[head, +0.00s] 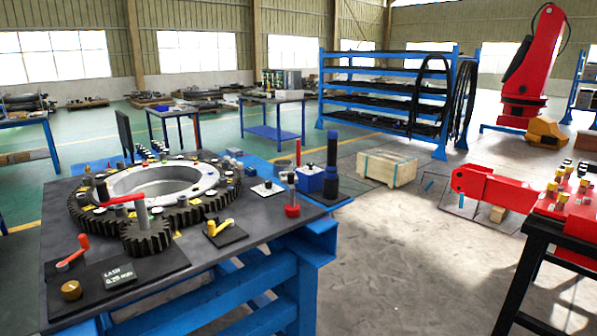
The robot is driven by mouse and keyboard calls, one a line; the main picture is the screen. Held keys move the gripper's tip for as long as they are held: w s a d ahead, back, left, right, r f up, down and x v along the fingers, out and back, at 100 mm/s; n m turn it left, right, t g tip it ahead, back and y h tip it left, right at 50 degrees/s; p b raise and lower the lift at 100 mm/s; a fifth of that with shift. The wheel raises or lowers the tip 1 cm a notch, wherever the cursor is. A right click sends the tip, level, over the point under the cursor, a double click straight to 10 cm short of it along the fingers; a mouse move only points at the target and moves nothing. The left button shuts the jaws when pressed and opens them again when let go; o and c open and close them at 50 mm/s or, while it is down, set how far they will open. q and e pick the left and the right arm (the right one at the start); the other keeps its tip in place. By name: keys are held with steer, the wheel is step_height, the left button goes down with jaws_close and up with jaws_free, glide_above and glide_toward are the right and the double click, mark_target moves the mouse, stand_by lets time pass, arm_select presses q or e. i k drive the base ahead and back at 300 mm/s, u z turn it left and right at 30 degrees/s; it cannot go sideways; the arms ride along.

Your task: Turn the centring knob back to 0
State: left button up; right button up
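No label naming a centring knob can be read, so I cannot tell which knob it is. A round brass knob (71,290) sits at the near left corner of the dark table, beside a small plate (118,275) reading "LASH 0.25 mm". A red round knob-like piece (292,210) sits at the foot of an upright post at the table's right edge. No 0 mark or pointer can be made out on either. Neither of my grippers is in view.
The table (255,235) carries a large toothed ring (75,212), a small gear (147,238), a red-handled lever (75,252) and a yellow lever (222,228). A red crane arm (495,190) and a wooden crate (386,168) stand to the right. Open floor lies between.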

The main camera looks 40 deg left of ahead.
mark_target(269, 184)
steer(key=u, duration=0.8)
steer(key=i, duration=1.2)
steer(key=u, duration=1.05)
